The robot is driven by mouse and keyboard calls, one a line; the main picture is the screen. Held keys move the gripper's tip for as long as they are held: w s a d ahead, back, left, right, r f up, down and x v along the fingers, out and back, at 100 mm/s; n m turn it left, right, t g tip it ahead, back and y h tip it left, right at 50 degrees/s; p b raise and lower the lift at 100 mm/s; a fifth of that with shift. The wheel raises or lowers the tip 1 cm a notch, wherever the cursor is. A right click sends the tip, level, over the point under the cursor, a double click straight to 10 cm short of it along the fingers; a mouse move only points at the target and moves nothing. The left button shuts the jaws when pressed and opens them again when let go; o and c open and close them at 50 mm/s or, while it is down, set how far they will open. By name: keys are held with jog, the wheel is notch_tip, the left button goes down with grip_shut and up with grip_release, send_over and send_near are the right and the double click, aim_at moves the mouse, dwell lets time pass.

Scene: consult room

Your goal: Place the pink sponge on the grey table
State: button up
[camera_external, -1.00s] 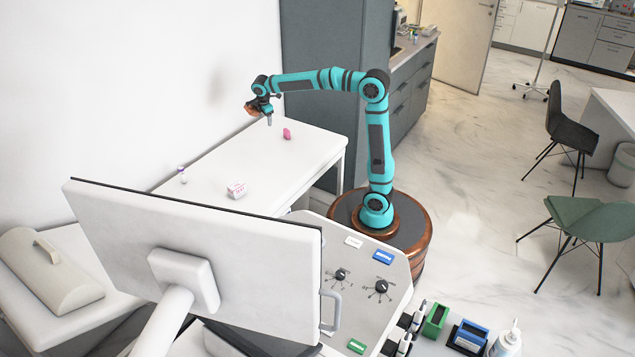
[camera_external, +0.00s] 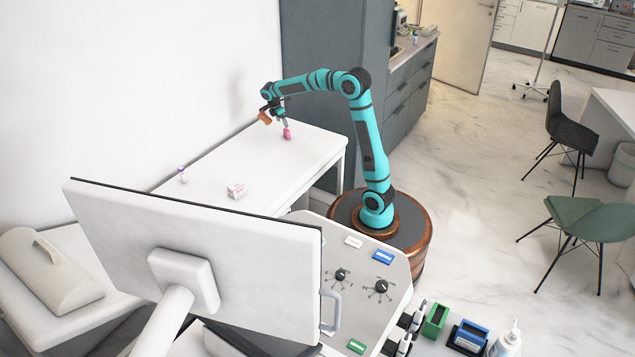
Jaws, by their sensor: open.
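The pink sponge (camera_external: 287,135) is a small pink piece on the white table by the wall, near the table's far end. My gripper (camera_external: 285,124) is open and points down right above the sponge. Its fingertips overlap the sponge's top in this view; I cannot tell whether they touch it or straddle it. I cannot clearly pick out a separate grey table; a grey-topped cart (camera_external: 372,262) stands in front of my base.
A small white and pink box (camera_external: 236,190) and a small purple-capped bottle (camera_external: 182,174) stand on the white table (camera_external: 215,160). A big monitor (camera_external: 120,245) fills the lower left. A tall grey cabinet (camera_external: 325,70) stands behind the table.

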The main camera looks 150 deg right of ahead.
aim_at(286, 130)
jog(key=x, duration=0.5)
jog(key=shift+s+x, duration=0.1)
jog(key=shift+x, duration=1.25)
jog(key=shift+s+x, duration=0.15)
jog(key=shift+x, duration=1.15)
jog(key=shift+a, duration=0.1)
jog(key=c, duration=1.1)
jog(key=shift+r, duration=0.1)
